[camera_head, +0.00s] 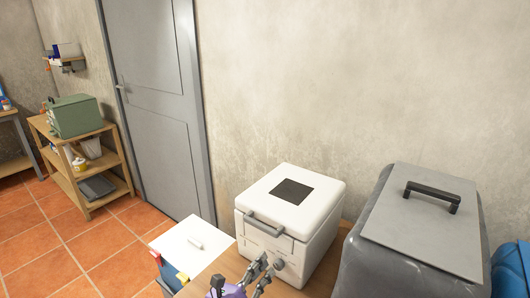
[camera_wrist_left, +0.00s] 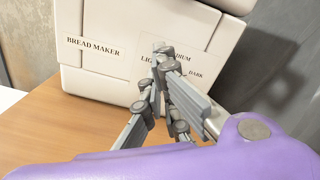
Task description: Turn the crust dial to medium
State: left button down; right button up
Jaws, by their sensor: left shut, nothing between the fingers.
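The white bread maker (camera_head: 318,228) stands on a wooden surface, with a dark window and a grey handle on its lid. Its front (camera_wrist_left: 100,72) fills the upper wrist view, lettered "BREAD MAKER". The crust dial (camera_head: 279,264) is a small grey knob low on the front; its pointer is too small to read. In the wrist view my fingers cover the dial and part of the "LIGHT" and "MEDIUM" lettering; "DARK" is readable to the right. My left gripper (camera_head: 260,268) is shut and empty at the front beside the dial; it also shows in the wrist view (camera_wrist_left: 165,62). Contact is unclear. My right gripper is out of view.
A large grey lidded bin (camera_head: 425,222) stands close right of the bread maker. A white-topped box (camera_head: 190,248) is at the left. A wooden shelf (camera_head: 72,153) with a green box (camera_head: 75,116) stands farther off by the grey door (camera_head: 160,110). Tiled floor lies open between.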

aim_at(279, 265)
pick_arm(q)
jog(key=shift+w+d, duration=0.35)
jog(key=shift+w, duration=0.2)
jog(key=shift+r, duration=0.15)
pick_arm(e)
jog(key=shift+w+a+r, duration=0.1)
pick_arm(q)
jog(key=shift+w+d+r, duration=0.1)
jog(key=shift+r, duration=0.05)
jog(key=shift+d+f, duration=0.2)
jog(key=shift+f, duration=0.05)
jog(key=shift+s, duration=0.2)
jog(key=shift+s+d+r, duration=0.1)
jog(key=shift+d+r, duration=0.1)
jog(key=shift+d, duration=0.15)
jog(key=shift+s+d+r+p, duration=0.1)
jog(key=shift+s+d+p, duration=0.1)
jog(key=shift+p, duration=0.1)
jog(key=shift+d, duration=0.25)
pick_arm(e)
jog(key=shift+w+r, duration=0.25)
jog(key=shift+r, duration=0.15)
